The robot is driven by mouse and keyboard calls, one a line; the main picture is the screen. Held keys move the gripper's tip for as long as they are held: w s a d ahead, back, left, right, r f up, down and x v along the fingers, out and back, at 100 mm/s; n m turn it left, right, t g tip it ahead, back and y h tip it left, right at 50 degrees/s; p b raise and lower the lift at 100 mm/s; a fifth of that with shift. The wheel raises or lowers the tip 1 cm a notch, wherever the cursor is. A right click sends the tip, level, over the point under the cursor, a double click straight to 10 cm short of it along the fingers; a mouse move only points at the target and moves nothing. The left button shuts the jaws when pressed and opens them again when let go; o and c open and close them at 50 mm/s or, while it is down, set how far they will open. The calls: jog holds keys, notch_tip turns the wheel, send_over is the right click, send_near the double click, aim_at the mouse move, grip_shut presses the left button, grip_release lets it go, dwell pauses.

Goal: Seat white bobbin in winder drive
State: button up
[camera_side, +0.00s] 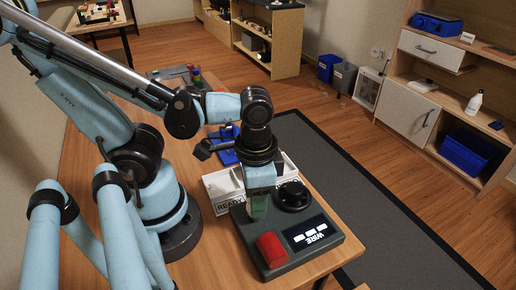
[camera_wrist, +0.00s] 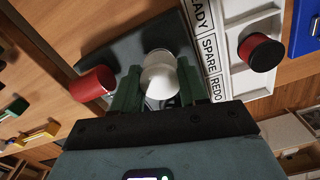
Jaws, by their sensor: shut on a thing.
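The white bobbin (camera_wrist: 160,72) shows in the wrist view between the green fingers of my gripper (camera_wrist: 158,88), which is shut on it. In the side view my gripper (camera_side: 258,207) points down over the dark grey winder (camera_side: 240,228), at its back left part, and its fingers hide the bobbin. The winder also shows in the wrist view (camera_wrist: 125,42). The drive is hidden under the bobbin and fingers or cannot be made out. I cannot tell whether the bobbin touches the winder.
A blue object (camera_side: 226,143) stands behind.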

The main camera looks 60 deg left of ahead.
jog(key=shift+f, duration=0.45)
dwell(0.6)
jog(key=o, duration=1.6)
jog(key=shift+r, duration=3.5)
